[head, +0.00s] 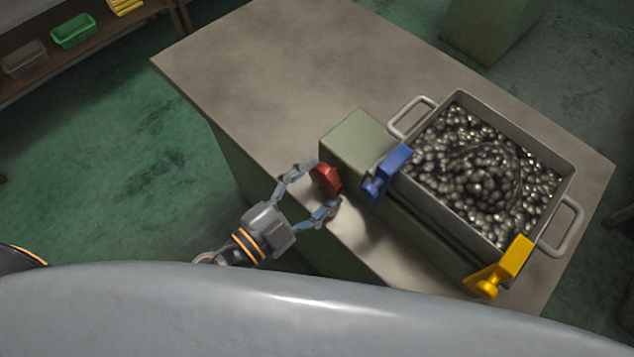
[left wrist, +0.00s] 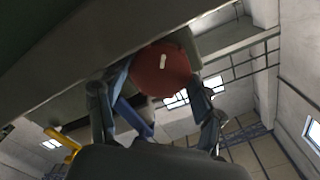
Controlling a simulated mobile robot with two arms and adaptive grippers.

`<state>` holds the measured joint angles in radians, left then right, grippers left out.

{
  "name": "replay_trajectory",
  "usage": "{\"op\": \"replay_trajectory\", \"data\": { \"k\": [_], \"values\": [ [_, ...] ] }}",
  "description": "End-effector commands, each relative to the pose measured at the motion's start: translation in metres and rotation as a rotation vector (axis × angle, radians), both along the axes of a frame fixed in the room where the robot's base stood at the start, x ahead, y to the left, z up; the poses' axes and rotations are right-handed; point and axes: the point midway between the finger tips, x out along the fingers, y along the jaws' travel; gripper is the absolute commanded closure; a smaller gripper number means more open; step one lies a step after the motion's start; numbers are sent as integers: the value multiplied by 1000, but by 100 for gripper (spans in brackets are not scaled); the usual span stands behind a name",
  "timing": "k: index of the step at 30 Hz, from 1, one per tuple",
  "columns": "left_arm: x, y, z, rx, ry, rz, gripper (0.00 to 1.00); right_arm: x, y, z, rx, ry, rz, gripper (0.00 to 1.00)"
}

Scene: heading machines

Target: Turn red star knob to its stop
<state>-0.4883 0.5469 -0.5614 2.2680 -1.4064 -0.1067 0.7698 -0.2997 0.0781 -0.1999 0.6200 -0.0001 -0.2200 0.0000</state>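The red star knob (head: 326,180) sits on the near-left end of a grey-green machine block (head: 357,143). In the left wrist view the knob (left wrist: 160,70) shows as a round red face with a short white mark, nearly upright. My left gripper (head: 327,184) has one finger on each side of the knob, its tips close to the rim. In the left wrist view the fingers (left wrist: 160,82) also flank the knob. Whether they press on it or leave a small gap, I cannot tell. My right gripper is not in view.
A blue lever-like part (head: 388,172) stands just right of the knob. A metal bin (head: 402,180) full of shiny round pieces is beyond it, with a yellow part (head: 505,268) at its near corner. The left side of the table (head: 245,75) is clear.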

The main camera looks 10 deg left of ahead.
Motion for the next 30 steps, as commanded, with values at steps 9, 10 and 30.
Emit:
{"op": "replay_trajectory", "data": {
  "k": [9, 10, 30],
  "values": [
    [0, 0, -1, 1, 1, 0, 14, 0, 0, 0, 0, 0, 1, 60],
    [0, 0, -1, 1, 1, 0, 14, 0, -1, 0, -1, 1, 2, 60],
    [0, 1, 0, -182, 135, 0, 14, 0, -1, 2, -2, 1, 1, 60]
  ]
}}
